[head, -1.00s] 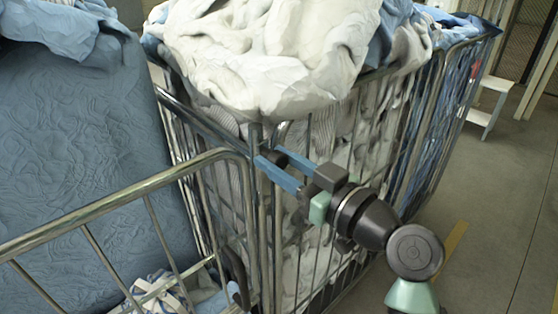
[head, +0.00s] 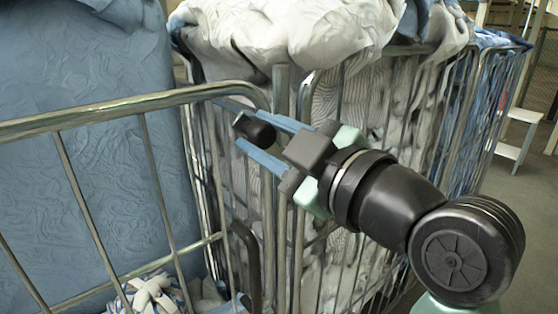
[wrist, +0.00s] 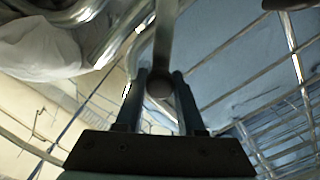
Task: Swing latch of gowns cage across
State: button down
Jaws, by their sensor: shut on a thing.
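My gripper (head: 238,124) has two blue fingers and reaches in from the right. It is shut on a black latch knob (head: 258,131), at the left of the cage's upright corner posts. In the wrist view the fingers (wrist: 160,88) stand on either side of the round knob end (wrist: 159,83), with a metal bar (wrist: 166,42) running up from it. The wire cage (head: 298,225) behind holds white and striped cloth (head: 300,30). My fingers hide part of the latch, and its pivot is not clear.
A low metal gate rail (head: 120,106) runs across the left front. A blue quilted load (head: 90,160) stands behind it. A black curved handle (head: 247,262) hangs below the latch. A white step stool (head: 517,133) stands on the floor at right.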

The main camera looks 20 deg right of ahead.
jog(key=f+n+b, duration=0.1)
jog(key=b, duration=0.1)
jog(key=a+f+n+b, duration=0.1)
jog(key=f+n+b, duration=0.1)
jog(key=b, duration=0.1)
jog(key=s+a+f+n+b, duration=0.1)
jog(key=b, duration=0.1)
jog(key=shift+a+f+n, duration=0.15)
jog(key=shift+a+n, duration=0.05)
jog(key=shift+n, duration=0.2)
jog(key=f+n+b, duration=0.1)
jog(key=b, duration=0.1)
jog(key=f+n+b, duration=0.1)
jog(key=n+b, duration=0.1)
jog(key=b, duration=0.1)
jog(key=shift+s+a+f, duration=0.1)
jog(key=shift+a+f, duration=0.1)
jog(key=shift+a, duration=0.15)
jog(key=shift+f+n+b, duration=0.6)
jog(key=shift+n+b, duration=0.3)
jog(key=shift+b, duration=0.2)
jog(key=c, duration=0.5)
grip_release()
jog(key=shift+s, duration=0.1)
jog(key=v, duration=1.2)
jog(key=shift+s+d, duration=0.1)
jog(key=shift+s, duration=0.25)
